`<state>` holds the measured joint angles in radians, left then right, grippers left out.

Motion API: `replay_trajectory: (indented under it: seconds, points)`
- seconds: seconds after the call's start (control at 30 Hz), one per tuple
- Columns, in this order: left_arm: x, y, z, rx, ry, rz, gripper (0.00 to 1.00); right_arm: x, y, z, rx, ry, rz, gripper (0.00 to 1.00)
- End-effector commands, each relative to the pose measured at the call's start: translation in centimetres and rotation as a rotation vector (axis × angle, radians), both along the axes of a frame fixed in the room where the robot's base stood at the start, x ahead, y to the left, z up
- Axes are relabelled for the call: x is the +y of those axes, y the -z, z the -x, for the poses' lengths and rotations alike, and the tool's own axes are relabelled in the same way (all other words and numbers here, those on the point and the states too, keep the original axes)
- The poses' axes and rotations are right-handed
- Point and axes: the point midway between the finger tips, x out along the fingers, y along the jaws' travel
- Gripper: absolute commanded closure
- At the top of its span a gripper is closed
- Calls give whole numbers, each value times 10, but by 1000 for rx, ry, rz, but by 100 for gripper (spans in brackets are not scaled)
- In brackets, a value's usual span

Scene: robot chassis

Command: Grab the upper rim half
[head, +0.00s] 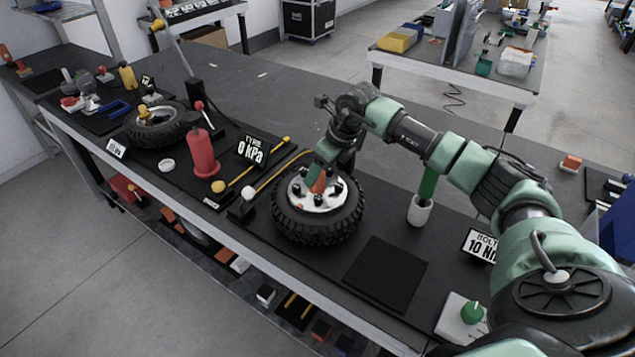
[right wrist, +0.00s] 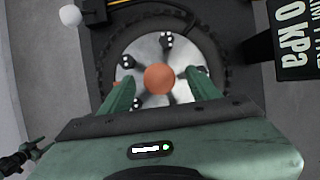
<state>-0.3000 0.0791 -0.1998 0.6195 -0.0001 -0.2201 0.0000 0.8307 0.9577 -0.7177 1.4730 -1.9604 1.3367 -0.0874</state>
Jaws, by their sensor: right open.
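The upper rim half (head: 297,199) is a silvery disc with several black knobs and an orange-red centre piece (head: 319,184). It sits inside a black knobbly tyre (head: 310,229) lying flat on the dark bench. My right gripper (head: 322,172) is over the rim's middle. In the right wrist view the right gripper (right wrist: 162,91) is open, with its green fingers on either side of the round orange centre piece (right wrist: 158,79) and the rim (right wrist: 147,48) below. I cannot tell whether the fingers touch it. My left gripper is not seen.
A "0 kPa" tyre display (head: 253,150) and red cylinder (head: 201,153) stand left of the tyre. A green-handled tool in a white cup (head: 420,210), a black mat (head: 386,273) and a torque display (head: 480,246) are to the right. Another tyre (head: 158,133) lies far left.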

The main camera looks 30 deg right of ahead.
Motion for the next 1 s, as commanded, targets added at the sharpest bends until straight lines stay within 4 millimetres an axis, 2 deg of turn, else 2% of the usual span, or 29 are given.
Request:
replay_trajectory:
  seconds: [0.2,0.4,0.47,0.63,1.0]
  points:
    - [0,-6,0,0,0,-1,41,4,18,-7,0,-1,-1,38]
    - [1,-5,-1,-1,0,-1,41,4,19,-7,-1,-1,-1,38]
    - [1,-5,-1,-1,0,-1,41,4,19,-7,-1,-1,-1,52]
    - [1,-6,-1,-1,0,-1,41,4,18,-7,-2,-1,-1,99]
    - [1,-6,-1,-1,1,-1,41,4,16,-8,-6,-1,-2,100]
